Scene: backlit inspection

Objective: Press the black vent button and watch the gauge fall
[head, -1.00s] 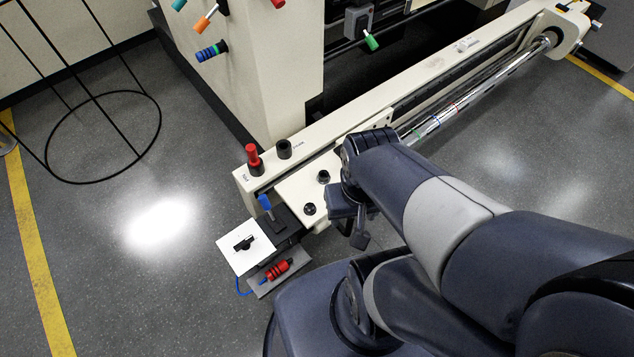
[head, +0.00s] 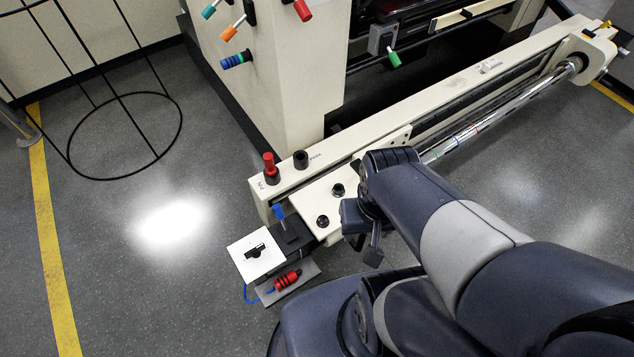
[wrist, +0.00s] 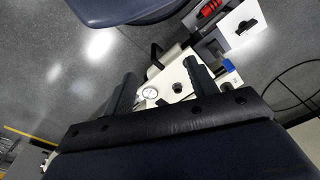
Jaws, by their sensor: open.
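My gripper (wrist: 160,72) is open and empty, its two dark fingers apart over a cream plate (wrist: 178,74). Between the fingers, in the wrist view, a round white-faced gauge (wrist: 150,92) sits beside the left finger; its reading is too small to make out. A round black knob (wrist: 177,87) is right of the gauge. In the head view the plate carries two black round knobs (head: 338,189) (head: 322,221), left of my gripper (head: 372,248). No readable label shows which one is the vent button. The gauge does not show in the head view.
A red knob (head: 270,168) and a black socket (head: 302,159) stand on the cream rail (head: 352,146). A white square with a black handle (head: 257,254), a blue lever (head: 279,213) and a red coil-like part (head: 287,280) are at the plate's end. Open floor lies left.

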